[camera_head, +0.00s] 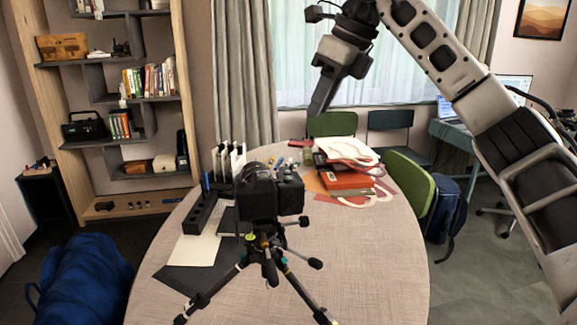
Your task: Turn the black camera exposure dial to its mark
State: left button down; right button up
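The black camera (272,200) sits upright on a black tripod (268,255) that stands on the round table. Its exposure dial is too small and dark to tell apart from the dark camera body, and its mark cannot be made out. My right gripper (323,95) hangs in the air above and behind the camera in the picture, well apart from it, with its fingers pointing down. The fingers overlap from this side, so I cannot tell whether they are open or shut. My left gripper is not in view.
The round table (385,275) has a black organizer (203,212) and papers at left, and stacked books (345,178) at the back right. The table's front right is clear. Green chairs (410,182) stand behind, a blue bag (88,280) at left.

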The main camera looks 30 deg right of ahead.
aim_at(289, 177)
jog(key=x, duration=0.5)
jog(key=p+x, duration=0.1)
jog(key=x, duration=0.9)
jog(key=shift+d+f+p, duration=0.3)
grip_shut()
